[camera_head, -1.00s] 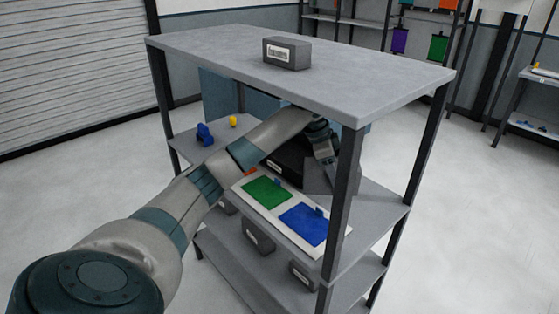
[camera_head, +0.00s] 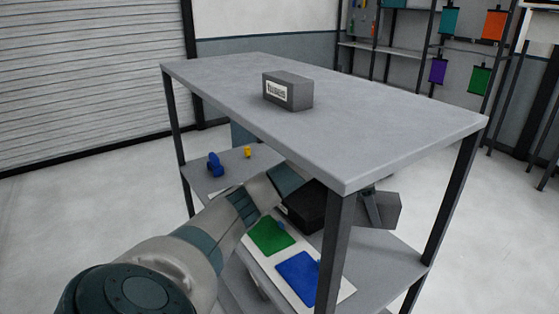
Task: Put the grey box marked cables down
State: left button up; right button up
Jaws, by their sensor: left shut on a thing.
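My left arm comes in from the left and reaches under the tabletop into the shelf unit. My left gripper (camera_head: 371,207) is at the right, partly hidden by the tabletop and the front post. It is shut on a grey box (camera_head: 386,211), which appears tilted and above the middle shelf. No label shows on the side I see, so I cannot read its marking. My right gripper is not in view.
Another grey box (camera_head: 288,92) with a white label stands on the tabletop (camera_head: 400,115).

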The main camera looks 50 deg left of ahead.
pick_arm(q)
jog(key=shift+r, duration=0.1)
notch_tip(320, 180, down, 6)
jog(key=shift+r+p, duration=0.1)
jog(key=shift+p, duration=1)
jog(key=shift+f, duration=0.3)
jog(key=shift+f+p, duration=0.65)
jog(key=shift+f, duration=1.2)
jog(key=o, duration=1.6)
jog(key=shift+f, duration=0.15)
jog(key=shift+c, duration=0.2)
